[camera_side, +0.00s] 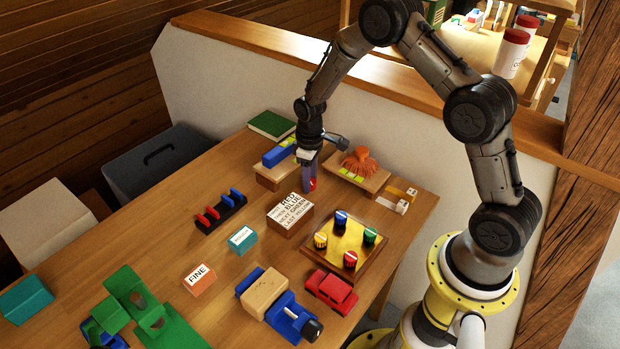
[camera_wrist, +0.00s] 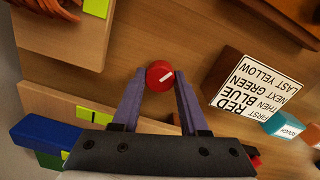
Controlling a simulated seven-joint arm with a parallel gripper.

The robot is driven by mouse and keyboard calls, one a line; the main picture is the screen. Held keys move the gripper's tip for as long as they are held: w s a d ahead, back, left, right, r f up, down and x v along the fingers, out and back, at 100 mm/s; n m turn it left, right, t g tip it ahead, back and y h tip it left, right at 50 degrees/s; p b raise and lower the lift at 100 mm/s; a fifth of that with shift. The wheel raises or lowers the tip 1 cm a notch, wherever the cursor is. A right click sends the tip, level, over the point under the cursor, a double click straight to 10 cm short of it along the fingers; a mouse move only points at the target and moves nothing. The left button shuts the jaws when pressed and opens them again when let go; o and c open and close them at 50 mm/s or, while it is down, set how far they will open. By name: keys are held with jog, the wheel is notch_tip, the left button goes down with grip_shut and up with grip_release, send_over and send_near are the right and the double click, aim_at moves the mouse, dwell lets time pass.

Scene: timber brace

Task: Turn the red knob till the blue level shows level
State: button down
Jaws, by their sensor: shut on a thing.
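The red knob (camera_wrist: 160,76) is round with a white line on its face. The line runs slantwise in the wrist view. My gripper (camera_wrist: 160,84) has its two purple fingers on either side of the knob, shut on it. In the side view my gripper (camera_side: 310,184) points down at the table, and only a bit of red shows at its fingertips. The blue level (camera_side: 280,152) is a blue bar on a wooden block, left of my gripper. I cannot make out the bubble.
A block with an orange-brown figure (camera_side: 359,160) stands right of my gripper. A rack with red and blue pieces (camera_side: 221,210) is at left.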

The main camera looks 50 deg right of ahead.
jog(key=shift+r, duration=0.1)
jog(key=shift+c, duration=2.1)
grip_release()
notch_tip(320, 180, up, 14)
